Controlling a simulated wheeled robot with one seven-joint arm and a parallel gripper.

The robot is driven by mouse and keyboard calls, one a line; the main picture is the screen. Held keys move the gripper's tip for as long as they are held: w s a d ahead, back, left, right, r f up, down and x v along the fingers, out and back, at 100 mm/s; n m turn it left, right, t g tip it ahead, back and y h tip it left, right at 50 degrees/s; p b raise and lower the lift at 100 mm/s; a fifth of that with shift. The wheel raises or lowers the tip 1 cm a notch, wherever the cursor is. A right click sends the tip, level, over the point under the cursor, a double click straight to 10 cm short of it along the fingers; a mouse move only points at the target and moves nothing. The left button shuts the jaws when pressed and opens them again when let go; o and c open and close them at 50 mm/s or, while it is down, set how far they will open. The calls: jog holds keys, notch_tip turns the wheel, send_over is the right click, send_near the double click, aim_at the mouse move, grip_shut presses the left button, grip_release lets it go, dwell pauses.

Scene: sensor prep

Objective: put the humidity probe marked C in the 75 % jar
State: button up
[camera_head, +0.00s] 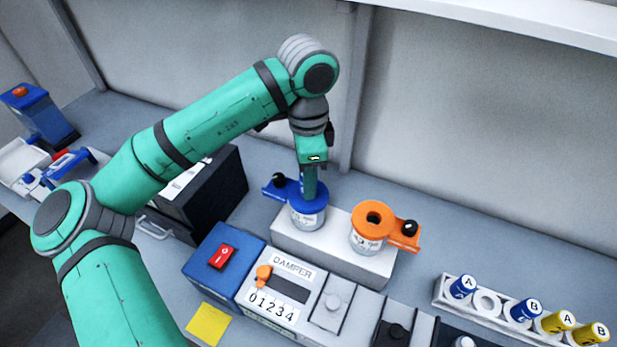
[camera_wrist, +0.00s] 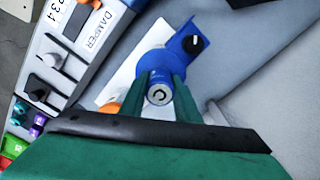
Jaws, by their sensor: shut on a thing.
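My gripper (camera_head: 309,192) is shut on a blue probe (camera_wrist: 159,88), held end-on between the fingers in the wrist view. Its letter is hidden. The gripper points down over the jar with the blue lid (camera_head: 309,214). I cannot tell how far the probe is inside the lid's opening. The jar with the orange lid (camera_head: 372,219) stands to its right, with its round opening empty. Both jars stand on a white block (camera_head: 345,262), and their labels are too small to read surely. A white rack (camera_head: 446,290) at the right holds blue probes A and B and yellow probes A and B.
One rack socket (camera_head: 487,302) between the blue probes is empty. A panel marked DAMPER (camera_head: 290,268) and a blue box with a red switch (camera_head: 222,258) stand in front of the jars. A black case (camera_head: 215,190) is to the left. The bench behind the rack is clear.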

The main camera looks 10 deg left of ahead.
jog(key=shift+f, duration=0.45)
dwell(0.6)
jog(key=o, duration=1.4)
jog(key=shift+w, duration=0.1)
jog(key=shift+r, duration=0.1)
jog(key=shift+r, duration=3.95)
jog(key=shift+a, duration=0.1)
